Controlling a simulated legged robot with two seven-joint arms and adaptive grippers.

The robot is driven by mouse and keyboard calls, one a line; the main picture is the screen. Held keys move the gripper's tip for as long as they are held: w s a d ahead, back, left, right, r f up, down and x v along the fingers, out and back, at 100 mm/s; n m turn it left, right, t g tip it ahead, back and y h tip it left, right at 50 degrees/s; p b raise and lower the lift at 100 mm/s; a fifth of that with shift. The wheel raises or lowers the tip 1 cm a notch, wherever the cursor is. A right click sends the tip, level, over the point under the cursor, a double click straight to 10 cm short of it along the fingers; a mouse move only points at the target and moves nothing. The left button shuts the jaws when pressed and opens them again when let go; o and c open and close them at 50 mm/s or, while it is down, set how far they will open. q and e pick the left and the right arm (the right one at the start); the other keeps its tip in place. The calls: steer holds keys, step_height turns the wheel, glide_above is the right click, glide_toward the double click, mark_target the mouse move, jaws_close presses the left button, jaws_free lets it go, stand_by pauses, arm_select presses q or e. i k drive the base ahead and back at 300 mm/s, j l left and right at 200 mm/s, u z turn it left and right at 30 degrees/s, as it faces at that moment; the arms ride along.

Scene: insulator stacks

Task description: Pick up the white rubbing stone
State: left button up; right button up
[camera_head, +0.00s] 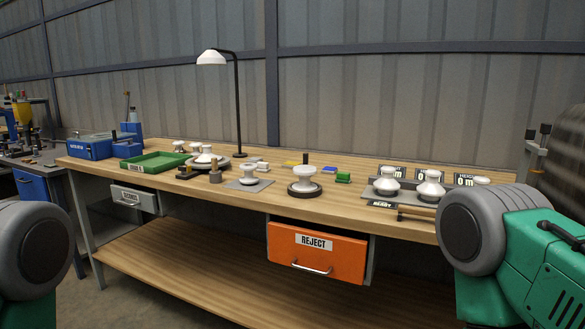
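A small white block (263,166), which looks like the white rubbing stone, lies flat on the wooden workbench (385,227) near its middle, behind a white insulator (248,173) on a grey mat. Another pale piece beside it is too small to make out. Neither of my grippers is in view. Only grey and green parts of my arms show at the lower left and right edges, well short of the stone.
A white insulator on a dark round base (305,179) stands right of the mat. Small yellow (292,163) and green (343,178) blocks lie behind. A lamp (238,105), green tray (155,162), blue toolbox (92,147), orange REJECT drawer (317,252) and several right-side insulators (430,185) surround it.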

mark_target(262, 167)
steer(key=i+j+z, duration=0.4)
steer(key=i, duration=0.25)
steer(key=i+j+z, duration=0.35)
steer(key=i+j, duration=0.2)
steer(key=j, duration=0.1)
